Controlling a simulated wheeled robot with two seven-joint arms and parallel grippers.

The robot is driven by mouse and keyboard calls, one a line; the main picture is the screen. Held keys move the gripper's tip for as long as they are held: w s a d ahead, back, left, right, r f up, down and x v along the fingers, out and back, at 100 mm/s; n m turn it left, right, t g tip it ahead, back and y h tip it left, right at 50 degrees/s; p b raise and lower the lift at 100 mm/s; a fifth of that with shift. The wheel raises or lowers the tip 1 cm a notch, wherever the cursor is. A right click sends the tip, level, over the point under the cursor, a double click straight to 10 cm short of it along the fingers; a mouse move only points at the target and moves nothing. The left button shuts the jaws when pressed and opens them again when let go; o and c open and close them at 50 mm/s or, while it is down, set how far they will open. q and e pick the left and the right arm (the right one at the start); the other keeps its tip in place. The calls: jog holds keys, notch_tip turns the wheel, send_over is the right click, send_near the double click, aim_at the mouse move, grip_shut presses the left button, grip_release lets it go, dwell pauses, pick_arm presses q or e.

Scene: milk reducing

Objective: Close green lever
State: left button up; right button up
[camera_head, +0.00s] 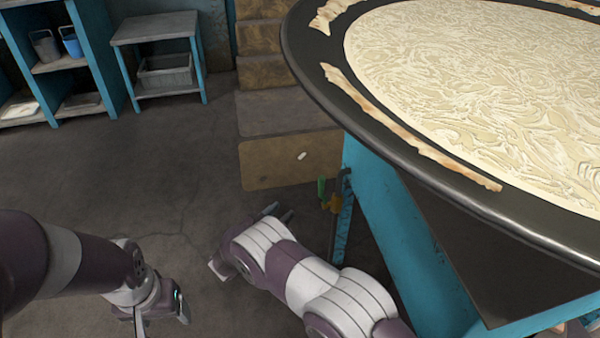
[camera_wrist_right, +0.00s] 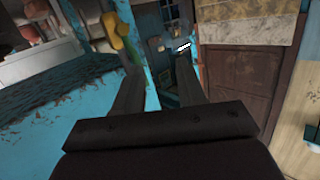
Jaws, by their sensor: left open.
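The green lever (camera_head: 322,187) sits on a small yellow valve (camera_head: 334,204) at the corner of the blue stand, below the big pan. My left gripper (camera_head: 162,316) is open and empty, low at the left over the floor.
A large round dark pan (camera_head: 315,75) with a cream-coloured layer overhangs the blue stand (camera_head: 385,220) at the right. Steps (camera_head: 290,160) stand behind the lever. Blue shelves (camera_head: 95,55) and a small table (camera_head: 155,27) are at the back left. The floor at left is clear.

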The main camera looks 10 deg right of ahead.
aim_at(321, 193)
notch_tip(321, 193, up, 4)
jog(key=s+d+m+g+h, duration=0.1)
jog(key=s+d+m+h, duration=0.1)
jog(key=d+h, duration=0.15)
jog(key=b+x, duration=0.2)
jog(key=x, duration=0.4)
jog(key=b+x, duration=0.2)
jog(key=x, duration=0.3)
jog(key=shift+w+d+r, duration=0.15)
jog(key=shift+w, duration=0.35)
grip_shut()
